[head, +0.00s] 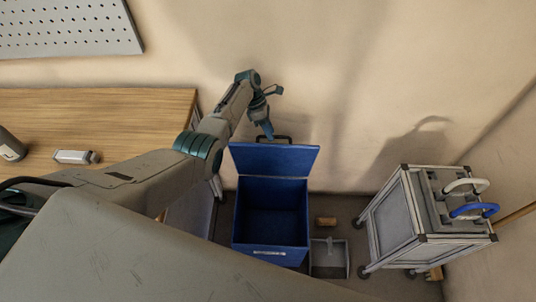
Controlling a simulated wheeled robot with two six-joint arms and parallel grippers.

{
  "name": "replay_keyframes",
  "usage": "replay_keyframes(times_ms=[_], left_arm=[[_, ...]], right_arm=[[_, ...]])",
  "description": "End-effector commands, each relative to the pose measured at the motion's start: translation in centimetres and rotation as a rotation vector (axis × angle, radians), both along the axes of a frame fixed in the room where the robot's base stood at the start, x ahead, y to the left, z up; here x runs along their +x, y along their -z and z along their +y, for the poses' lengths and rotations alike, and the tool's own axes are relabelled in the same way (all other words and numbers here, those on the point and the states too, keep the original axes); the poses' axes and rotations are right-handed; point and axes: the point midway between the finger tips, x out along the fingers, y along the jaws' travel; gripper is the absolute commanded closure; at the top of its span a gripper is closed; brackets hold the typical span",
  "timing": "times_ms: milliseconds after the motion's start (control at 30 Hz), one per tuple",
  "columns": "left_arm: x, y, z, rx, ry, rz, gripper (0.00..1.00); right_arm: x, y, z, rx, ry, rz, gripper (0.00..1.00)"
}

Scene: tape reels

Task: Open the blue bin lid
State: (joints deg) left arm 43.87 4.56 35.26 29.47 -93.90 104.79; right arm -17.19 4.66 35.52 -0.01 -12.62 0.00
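The blue bin (241,212) stands on the floor by the back wall, with its inside showing. Its blue lid (274,159) is raised and leans back towards the wall. A dark handle (284,138) runs along the lid's top edge. My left gripper (268,134) points down at this handle, at or very near it. Its fingertips are too small and dark to tell whether they are shut on the handle. My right gripper is not in view.
A wooden table (130,103) stands at the left with a white box (75,157) on it.

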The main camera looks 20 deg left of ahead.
Motion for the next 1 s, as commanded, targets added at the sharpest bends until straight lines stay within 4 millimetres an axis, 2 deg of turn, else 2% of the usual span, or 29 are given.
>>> replay_keyframes(times_ms=[33,233,800,1000], left_arm=[[-0.8,-0.4,-0.2,0.000,0.000,0.001,0.66],[-3.2,-0.4,-1.0,-0.001,0.001,0.000,0.66],[-11.3,-1.0,-3.5,-0.001,0.001,-0.001,0.66],[-12.8,-1.3,-4.0,-0.001,0.001,-0.002,0.66]], right_arm=[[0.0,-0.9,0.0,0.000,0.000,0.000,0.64],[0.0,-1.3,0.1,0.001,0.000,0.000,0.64],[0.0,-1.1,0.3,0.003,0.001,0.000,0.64],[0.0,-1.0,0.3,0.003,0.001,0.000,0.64]])
